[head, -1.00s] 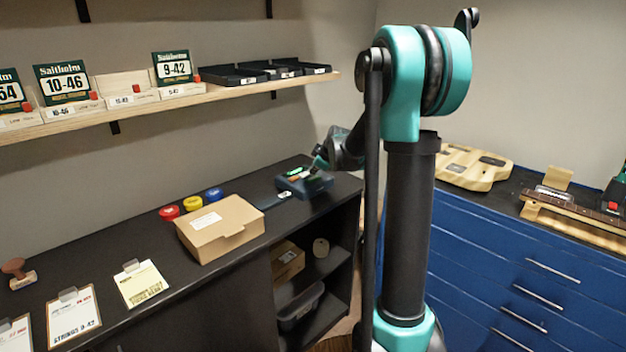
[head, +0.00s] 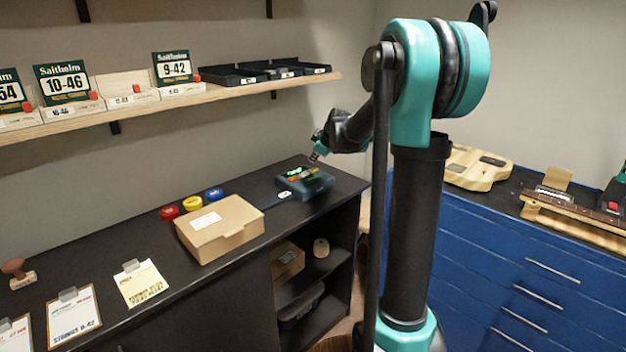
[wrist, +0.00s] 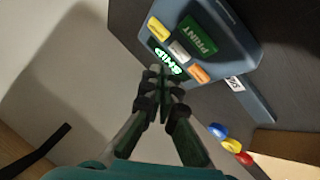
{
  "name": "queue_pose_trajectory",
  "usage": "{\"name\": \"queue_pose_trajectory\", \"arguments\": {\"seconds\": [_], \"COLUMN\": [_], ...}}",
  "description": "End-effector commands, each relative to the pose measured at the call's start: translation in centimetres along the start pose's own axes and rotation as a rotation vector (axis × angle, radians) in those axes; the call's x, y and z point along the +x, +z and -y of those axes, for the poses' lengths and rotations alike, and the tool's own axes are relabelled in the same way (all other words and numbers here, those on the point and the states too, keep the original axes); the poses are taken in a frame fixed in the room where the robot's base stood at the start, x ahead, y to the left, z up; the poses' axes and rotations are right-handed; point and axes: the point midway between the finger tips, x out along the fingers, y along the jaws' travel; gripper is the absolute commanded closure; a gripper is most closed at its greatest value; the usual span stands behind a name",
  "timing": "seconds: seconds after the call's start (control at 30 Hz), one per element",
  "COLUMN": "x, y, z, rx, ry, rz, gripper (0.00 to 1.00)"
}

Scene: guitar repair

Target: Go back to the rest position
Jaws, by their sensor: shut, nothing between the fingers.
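My gripper (head: 316,156) is shut and empty, raised a little above the dark blue device (head: 305,182) at the far right end of the black counter. In the wrist view my gripper (wrist: 160,80) points toward that device (wrist: 240,50), whose screen shows lit green "SHIP" text (wrist: 166,62). A green "PRINT" area (wrist: 200,38) and yellow, white and orange buttons are beside it. The fingertips overlap the screen's edge in that view; the gap to it is hard to judge there. My teal and black arm stands at centre right in the head view.
A closed cardboard box (head: 220,228) sits on the counter, with red, yellow and blue round items (head: 192,203) behind it. A wooden shelf (head: 215,93) with string packs and black trays hangs above. A blue drawer cabinet (head: 500,260) with guitar parts stands at right.

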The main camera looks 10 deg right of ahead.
Motion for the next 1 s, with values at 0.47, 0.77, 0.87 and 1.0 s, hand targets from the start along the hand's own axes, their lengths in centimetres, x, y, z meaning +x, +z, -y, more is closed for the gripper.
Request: {"name": "queue_pose_trajectory", "arguments": {"seconds": [0.47, 0.77, 0.87, 1.0], "x": [0.0, -3.4, -6.0, -9.6], "y": [0.0, 3.4, 6.5, 11.4], "z": [0.0, 6.3, 11.6, 19.2], "rx": [0.0, 0.179, 0.333, 0.554], "ry": [0.0, -0.045, -0.07, -0.083], "rz": [0.0, 0.066, 0.13, 0.236], "gripper": [1.0, 1.0, 1.0, 1.0]}}
